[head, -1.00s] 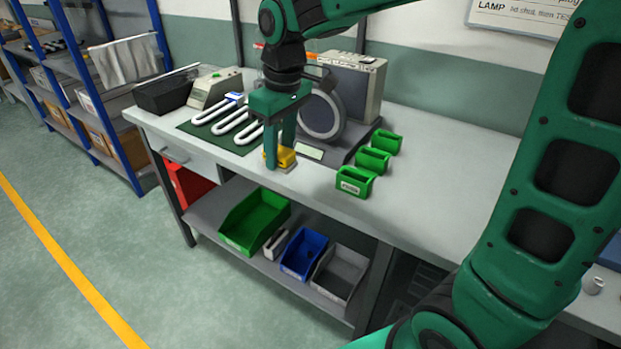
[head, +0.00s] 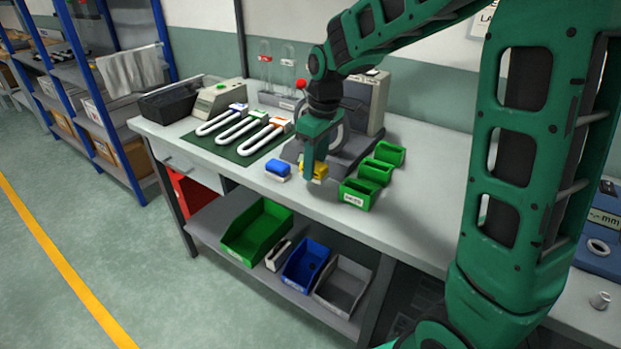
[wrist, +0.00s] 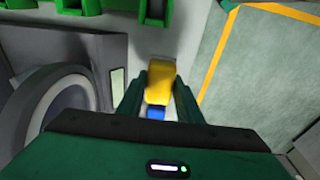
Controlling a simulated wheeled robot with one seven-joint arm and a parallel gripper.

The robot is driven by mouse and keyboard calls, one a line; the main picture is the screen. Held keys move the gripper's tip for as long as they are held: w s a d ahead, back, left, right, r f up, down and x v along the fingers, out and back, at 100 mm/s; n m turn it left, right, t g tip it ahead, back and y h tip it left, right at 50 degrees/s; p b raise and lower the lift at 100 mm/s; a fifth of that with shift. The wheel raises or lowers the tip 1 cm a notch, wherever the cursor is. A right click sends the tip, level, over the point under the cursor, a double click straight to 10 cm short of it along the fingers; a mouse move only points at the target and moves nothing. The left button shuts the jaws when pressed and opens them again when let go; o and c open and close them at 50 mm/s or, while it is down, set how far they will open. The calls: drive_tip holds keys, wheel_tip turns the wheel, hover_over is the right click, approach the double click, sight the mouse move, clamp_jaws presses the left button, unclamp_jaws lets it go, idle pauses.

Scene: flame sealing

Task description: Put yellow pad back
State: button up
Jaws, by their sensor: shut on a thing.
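The yellow pad (head: 316,170) is between the fingers of my gripper (head: 314,176), which is shut on it. In the wrist view the yellow pad (wrist: 160,82) sits between the fingertips, and part of the blue pad (wrist: 155,113) shows beside it. In the head view the blue pad (head: 278,170) rests on the table just left of my gripper. The gripper points down close over the tabletop, left of the nearest green holder (head: 358,194). I cannot tell whether the yellow pad touches the table.
Two more green holders (head: 376,171) (head: 390,153) stand in a row behind the nearest one. Several U-shaped tubes (head: 243,130) lie on a dark green mat (head: 205,141) to the left. A grey machine (head: 364,104) stands behind my gripper. The table's right part (head: 430,200) is clear.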

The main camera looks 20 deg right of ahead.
sight(315, 177)
drive_tip(key=shift+d+f, duration=0.15)
drive_tip(key=shift+f, duration=1.95)
drive_tip(key=o, duration=0.9)
drive_tip(key=shift+w, duration=0.1)
drive_tip(key=shift+o, duration=0.2)
